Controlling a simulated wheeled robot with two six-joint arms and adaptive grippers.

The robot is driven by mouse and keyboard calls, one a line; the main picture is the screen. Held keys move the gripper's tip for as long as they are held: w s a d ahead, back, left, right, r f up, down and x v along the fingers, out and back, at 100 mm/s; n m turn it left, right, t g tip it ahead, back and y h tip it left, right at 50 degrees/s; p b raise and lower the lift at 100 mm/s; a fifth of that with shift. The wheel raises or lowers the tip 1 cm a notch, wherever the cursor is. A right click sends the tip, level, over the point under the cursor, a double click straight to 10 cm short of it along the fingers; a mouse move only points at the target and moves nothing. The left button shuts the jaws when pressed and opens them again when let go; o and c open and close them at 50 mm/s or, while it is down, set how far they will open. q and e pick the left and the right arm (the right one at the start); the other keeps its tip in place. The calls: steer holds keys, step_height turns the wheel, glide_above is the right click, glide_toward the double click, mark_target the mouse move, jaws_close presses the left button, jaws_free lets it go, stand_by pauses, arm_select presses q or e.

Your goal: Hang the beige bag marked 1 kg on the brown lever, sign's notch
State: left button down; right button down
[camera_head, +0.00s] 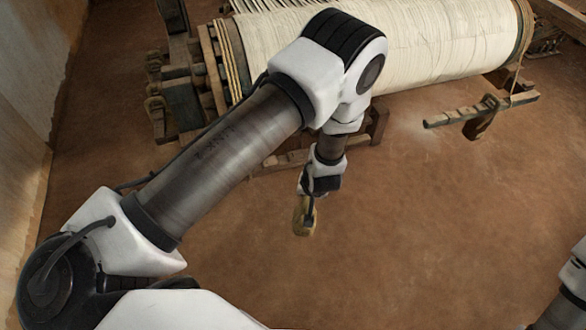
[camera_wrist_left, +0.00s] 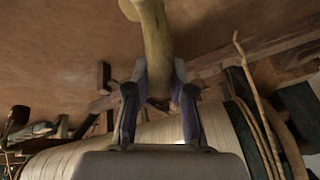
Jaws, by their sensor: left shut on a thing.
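My left gripper (camera_head: 306,192) is shut on a yellowish-beige bag (camera_head: 304,219), which hangs below it above the brown floor. In the left wrist view the bag (camera_wrist_left: 154,40) runs up from between the two fingers (camera_wrist_left: 158,92). No 1 kg mark can be read on it. The brown lever (camera_head: 482,110) stands out at the right, apart from the gripper and bag. A darker brown piece (camera_head: 479,125) hangs from it. Small raised parts show along its top; I cannot make out the sign or its notch. My right gripper is out of view.
The loom's large roll of cream warp thread (camera_head: 430,40) lies across the back. A rope (camera_head: 519,70) runs down to the lever's right end. Wooden frame parts (camera_head: 205,75) stand left of the roll. The floor (camera_head: 420,220) between bag and lever is clear.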

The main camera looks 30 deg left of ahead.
arm_select(q)
steer(key=shift+w+a+f+n+g+y+b, duration=0.25)
steer(key=shift+w+a+n+b, duration=0.6)
steer(key=shift+w+a, duration=1.45)
steer(key=shift+w+a+f+n+g+y+b, duration=0.1)
steer(key=shift+w+a+f+n+g+b, duration=0.5)
steer(key=shift+w+a, duration=1.75)
steer(key=shift+w+a+n+g+y+b, duration=0.15)
steer(key=shift+w+a+n+b, duration=0.9)
steer(key=shift+a, duration=2.15)
steer(key=shift+w+f+b, duration=0.2)
steer(key=shift+f+b, duration=0.1)
steer(key=shift+f, duration=0.25)
steer(key=shift+w+f+b, duration=0.15)
steer(key=shift+f+b, duration=0.1)
steer(key=shift+f, duration=0.3)
steer(key=shift+f, duration=0.2)
steer(key=shift+s, duration=0.1)
steer(key=c, duration=0.9)
jaws_free()
steer(key=shift+f, duration=0.1)
steer(key=shift+c, duration=0.2)
